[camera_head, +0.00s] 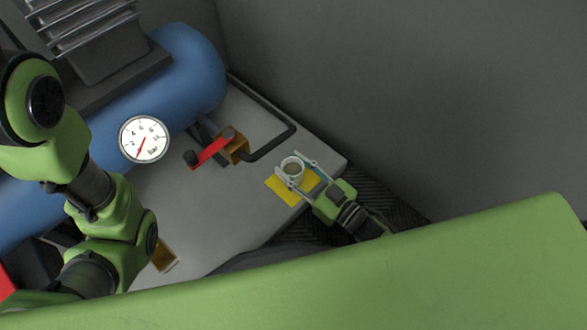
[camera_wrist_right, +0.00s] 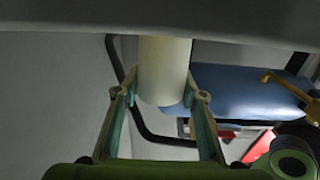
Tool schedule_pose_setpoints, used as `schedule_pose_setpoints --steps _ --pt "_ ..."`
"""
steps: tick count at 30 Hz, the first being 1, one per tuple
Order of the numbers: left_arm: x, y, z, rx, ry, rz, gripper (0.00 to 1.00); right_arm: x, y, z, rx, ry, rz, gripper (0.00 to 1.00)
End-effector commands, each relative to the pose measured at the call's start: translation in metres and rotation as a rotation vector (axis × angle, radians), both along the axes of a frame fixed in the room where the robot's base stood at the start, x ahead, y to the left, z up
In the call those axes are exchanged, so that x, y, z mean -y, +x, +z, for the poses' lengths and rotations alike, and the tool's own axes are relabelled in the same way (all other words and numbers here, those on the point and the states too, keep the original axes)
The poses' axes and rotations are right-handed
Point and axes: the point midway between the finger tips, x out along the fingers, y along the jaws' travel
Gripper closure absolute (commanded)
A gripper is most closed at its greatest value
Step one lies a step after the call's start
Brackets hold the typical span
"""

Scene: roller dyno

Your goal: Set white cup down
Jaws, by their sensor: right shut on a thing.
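The white cup (camera_head: 292,168) is upright over the far edge of a yellow mat (camera_head: 281,192), near the right corner of the grey platform. In the head view, my right gripper (camera_head: 294,166) is shut on it, with one finger on each side. In the right wrist view, the pale cup (camera_wrist_right: 165,68) sits between the fingers of my right gripper (camera_wrist_right: 163,88). I cannot tell whether the cup's base touches the mat.
A red-handled valve (camera_head: 211,151) and a bent black pipe (camera_head: 272,146) are left of the cup. A blue tank (camera_head: 190,72) with a pressure gauge (camera_head: 144,139) lies at the left. An amber object (camera_head: 164,258) is near the front edge. Grey platform (camera_head: 230,205) is bare between.

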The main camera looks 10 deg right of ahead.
Motion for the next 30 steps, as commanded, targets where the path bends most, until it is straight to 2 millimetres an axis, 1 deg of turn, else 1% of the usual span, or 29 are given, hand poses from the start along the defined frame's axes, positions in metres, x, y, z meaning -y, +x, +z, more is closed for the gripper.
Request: schedule_pose_setpoints --steps 1,7,12,13,14,15,23,26,30 --pt "0.000 0.000 -0.004 0.000 0.000 0.000 0.60 0.000 0.000 -0.003 0.001 0.001 0.000 0.80" --pt "0.000 0.000 -0.002 0.000 0.001 0.000 0.60 0.000 0.000 -0.001 0.001 0.001 0.000 0.80" --pt "0.000 0.000 -0.004 0.001 0.001 0.000 0.60 0.000 0.000 -0.005 0.002 0.001 0.001 0.80" --pt "0.000 0.000 -0.003 0.001 0.001 0.000 0.60 0.000 0.000 -0.004 0.002 0.000 0.001 0.54" --pt "0.000 0.000 -0.003 0.001 0.001 0.000 0.60 0.000 0.000 -0.004 0.002 0.000 0.001 0.47" --pt "0.000 0.000 -0.003 0.001 0.001 0.000 0.60 0.000 0.000 -0.004 0.002 0.000 0.001 0.45" --pt "0.000 0.000 -0.003 0.000 0.001 0.000 0.60 0.000 0.000 -0.004 0.001 0.000 0.001 0.45" --pt "0.000 0.000 -0.001 0.000 0.001 0.000 0.60 0.000 0.000 0.000 0.001 0.000 0.001 0.45" --pt "0.000 0.000 0.010 0.000 0.001 0.000 0.60 0.009 -0.015 0.001 -0.003 -0.002 0.000 0.45"
